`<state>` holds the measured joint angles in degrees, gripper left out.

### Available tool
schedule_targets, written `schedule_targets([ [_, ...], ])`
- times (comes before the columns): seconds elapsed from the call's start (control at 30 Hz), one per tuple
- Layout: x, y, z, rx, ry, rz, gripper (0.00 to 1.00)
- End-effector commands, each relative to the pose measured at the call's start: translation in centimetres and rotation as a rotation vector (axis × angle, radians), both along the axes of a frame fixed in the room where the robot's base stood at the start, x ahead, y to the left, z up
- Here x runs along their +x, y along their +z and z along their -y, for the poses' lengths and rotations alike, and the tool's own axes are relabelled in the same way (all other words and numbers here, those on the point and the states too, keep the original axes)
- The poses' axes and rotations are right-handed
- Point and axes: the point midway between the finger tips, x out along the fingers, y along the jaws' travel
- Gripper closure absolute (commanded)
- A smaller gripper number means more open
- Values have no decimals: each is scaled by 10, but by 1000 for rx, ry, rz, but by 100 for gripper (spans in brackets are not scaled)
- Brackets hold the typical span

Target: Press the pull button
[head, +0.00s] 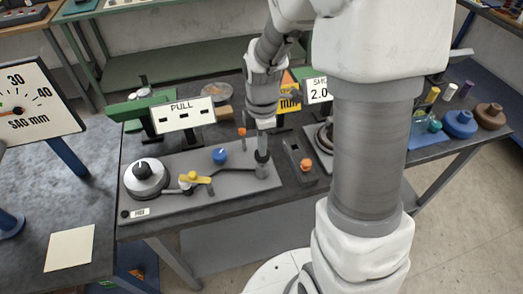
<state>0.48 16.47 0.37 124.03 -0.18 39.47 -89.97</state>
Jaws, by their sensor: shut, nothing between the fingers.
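The grey panel (220,195) lies on the dark workbench. At its front left corner is a small dark round button (124,214) beside a small white label (140,213), whose text seems to read PULL but is too small to be sure. A white sign marked PULL (182,115) with three dark dashes stands behind the panel. My gripper (262,125) points down over the panel's right end, above a dark-topped post (262,163). It looks shut and empty, well to the right of and behind the button. Whether its tips touch the post is unclear.
On the panel are a round dial with a black knob (146,178), a yellow lever piece (194,179) and a blue knob (220,155). An orange knob (306,164) stands to the right. A gauge marked SAG mm (38,103) is at left. My arm hides the bench's middle right.

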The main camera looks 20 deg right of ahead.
Motion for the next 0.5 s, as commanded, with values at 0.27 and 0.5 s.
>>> schedule_targets([
  [0.27,0,-7,0,0,0,-1,100],
  [0.5,-1,-7,0,0,0,-2,100],
])
